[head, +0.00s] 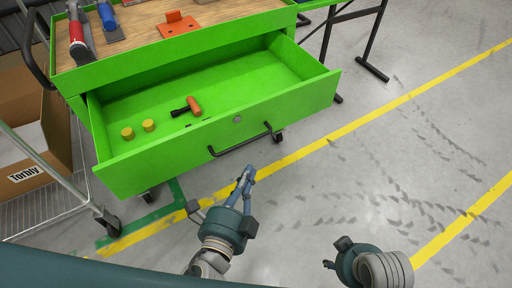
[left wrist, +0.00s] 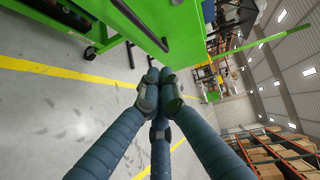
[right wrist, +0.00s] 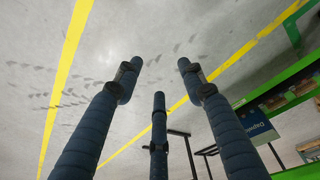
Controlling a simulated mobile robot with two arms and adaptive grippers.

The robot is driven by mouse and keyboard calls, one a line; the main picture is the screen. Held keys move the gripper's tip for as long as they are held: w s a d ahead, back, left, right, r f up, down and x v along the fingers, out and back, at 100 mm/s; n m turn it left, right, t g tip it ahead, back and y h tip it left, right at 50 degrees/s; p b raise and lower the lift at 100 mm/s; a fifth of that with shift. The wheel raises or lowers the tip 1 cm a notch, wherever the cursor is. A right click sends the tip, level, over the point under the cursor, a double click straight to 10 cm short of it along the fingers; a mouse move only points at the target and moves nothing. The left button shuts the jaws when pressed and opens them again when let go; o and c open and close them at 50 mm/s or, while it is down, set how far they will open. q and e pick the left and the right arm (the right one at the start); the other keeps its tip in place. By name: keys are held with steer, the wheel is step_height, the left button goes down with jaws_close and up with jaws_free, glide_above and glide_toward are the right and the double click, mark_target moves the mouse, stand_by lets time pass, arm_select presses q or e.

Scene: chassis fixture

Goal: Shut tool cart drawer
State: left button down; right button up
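The green tool cart (head: 180,45) stands at the upper left of the head view. Its drawer (head: 285,105) is pulled well out, with a black bar handle (head: 240,142) on its front. My left gripper (head: 248,170) is just in front of the handle, apart from it as far as I can see. Its fingers are together and empty, as the left wrist view (left wrist: 162,78) shows, with the green drawer front (left wrist: 138,22) beyond them. My right gripper (right wrist: 158,68) is open and empty over bare floor; the head view shows only part of it, low at right.
Two yellow cylinders (head: 148,125) and an orange-and-black tool (head: 194,105) lie in the drawer. The cart top holds an orange bracket (head: 178,24) and a red tool. A wire rack with a cardboard box (head: 30,150) stands at left.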

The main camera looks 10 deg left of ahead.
arm_select(q)
step_height(320, 180, up, 5)
steer(key=t+b, duration=0.2)
steer(key=shift+m, duration=0.4)
steer(key=shift+w+a+p, duration=0.15)
steer(key=shift+w+p, duration=0.35)
steer(key=shift+w, duration=1.55)
steer(key=shift+w+a+p, duration=0.2)
steer(key=shift+w+p, duration=0.25)
steer(key=shift+w, duration=1.65)
steer(key=shift+w+a+p, duration=0.15)
steer(key=shift+w+p, duration=0.35)
steer(key=shift+w, duration=1.55)
arm_select(e)
steer(key=shift+d+f, duration=0.15)
steer(key=shift+f, duration=1.3)
steer(key=shift+d+f, duration=0.1)
steer(key=shift+f, duration=1.3)
